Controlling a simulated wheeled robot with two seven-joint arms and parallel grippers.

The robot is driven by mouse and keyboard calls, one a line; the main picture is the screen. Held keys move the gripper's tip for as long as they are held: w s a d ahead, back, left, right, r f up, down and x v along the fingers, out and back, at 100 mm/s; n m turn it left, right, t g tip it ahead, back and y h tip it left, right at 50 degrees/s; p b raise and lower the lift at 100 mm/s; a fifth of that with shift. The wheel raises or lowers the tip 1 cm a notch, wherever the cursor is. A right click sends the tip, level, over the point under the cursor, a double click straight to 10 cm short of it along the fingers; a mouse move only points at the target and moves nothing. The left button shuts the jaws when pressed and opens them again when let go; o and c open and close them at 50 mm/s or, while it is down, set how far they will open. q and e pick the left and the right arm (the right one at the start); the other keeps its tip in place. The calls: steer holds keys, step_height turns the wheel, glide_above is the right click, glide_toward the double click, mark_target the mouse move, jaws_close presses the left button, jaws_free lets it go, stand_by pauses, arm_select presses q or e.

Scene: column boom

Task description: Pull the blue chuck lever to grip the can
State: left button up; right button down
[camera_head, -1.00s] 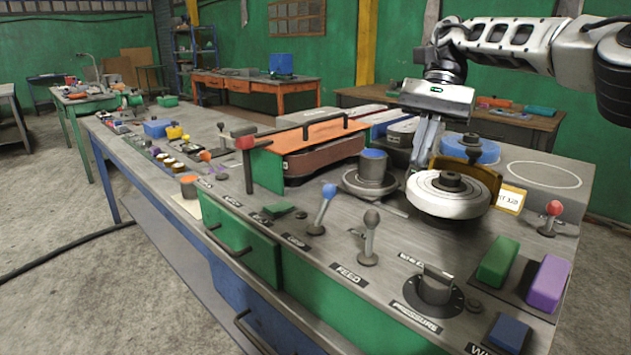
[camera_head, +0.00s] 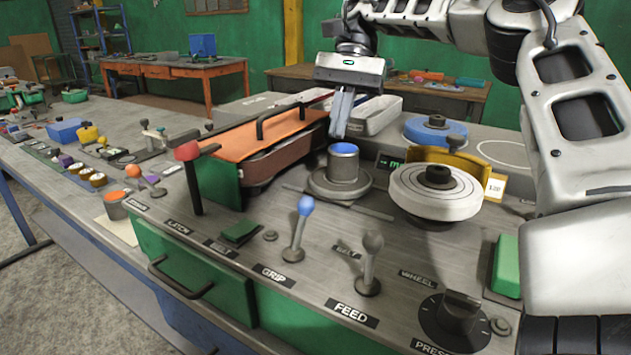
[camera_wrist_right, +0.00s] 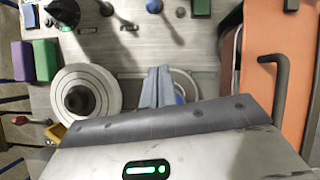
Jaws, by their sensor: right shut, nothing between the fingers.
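The blue-knobbed chuck lever (camera_head: 299,228) stands on the bench top behind the GRIP label, tilted slightly right. It also shows in the right wrist view (camera_wrist_right: 154,6) at the top edge. The can (camera_head: 344,165), grey with a blue top, sits upright in a round chuck base (camera_head: 340,187) behind the lever. My right gripper (camera_head: 341,133) is shut and empty, pointing down above and just behind the can. In the right wrist view its fingers (camera_wrist_right: 160,88) partly hide the can. The gripper is apart from the lever. My left gripper is not in view.
A grey FEED lever (camera_head: 371,264) stands right of the blue one. A white wheel (camera_head: 436,192) is right of the can. A red-knobbed lever (camera_head: 190,175) and an orange-topped belt unit (camera_head: 262,140) are at left. A pressure dial (camera_head: 455,318) is in front.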

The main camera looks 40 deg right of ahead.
mark_target(301, 227)
steer(key=x, duration=0.9)
steer(key=shift+s+f, duration=0.1)
steer(key=a, duration=0.1)
steer(key=s+a, duration=0.1)
steer(key=a, duration=0.1)
steer(key=shift+s+r+p, duration=0.2)
steer(key=shift+r+p, duration=0.1)
steer(key=shift+s+a, duration=0.15)
steer(key=shift+a, duration=0.25)
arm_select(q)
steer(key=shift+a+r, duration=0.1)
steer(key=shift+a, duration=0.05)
arm_select(e)
steer(key=shift+s+r, duration=0.1)
